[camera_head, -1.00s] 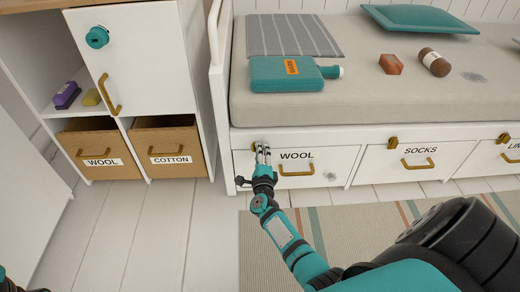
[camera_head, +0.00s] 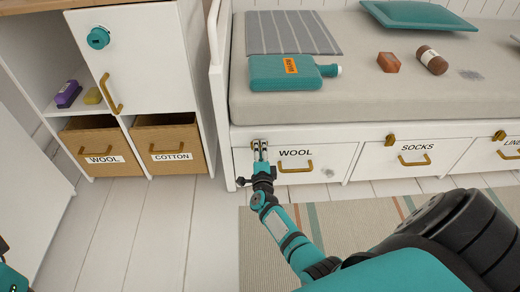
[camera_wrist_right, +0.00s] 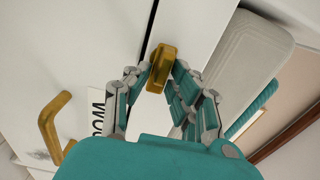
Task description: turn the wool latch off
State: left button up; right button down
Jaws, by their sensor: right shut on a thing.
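The wool latch is a small brass piece above the drawer labelled WOOL, at its upper left edge. My right gripper (camera_head: 260,152) is at the latch, and its fingers hide most of it in the head view. In the right wrist view the brass latch (camera_wrist_right: 160,68) is between the fingertips of my right gripper (camera_wrist_right: 160,76), which is shut on it. The latch lies by the seam between the drawer front and the bed frame. The WOOL drawer (camera_head: 340,160) is shut, with a brass handle (camera_head: 296,167).
The SOCKS drawer (camera_head: 440,158) has its own brass latch (camera_head: 390,140). A teal bottle (camera_head: 270,72) lies on the bed. The floor before the drawers is clear except for a striped rug (camera_head: 350,222).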

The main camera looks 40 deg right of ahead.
jog(key=shift+f, duration=0.1)
jog(key=c, duration=1.4)
grip_release()
jog(key=shift+o, duration=0.2)
jog(key=v, duration=1.2)
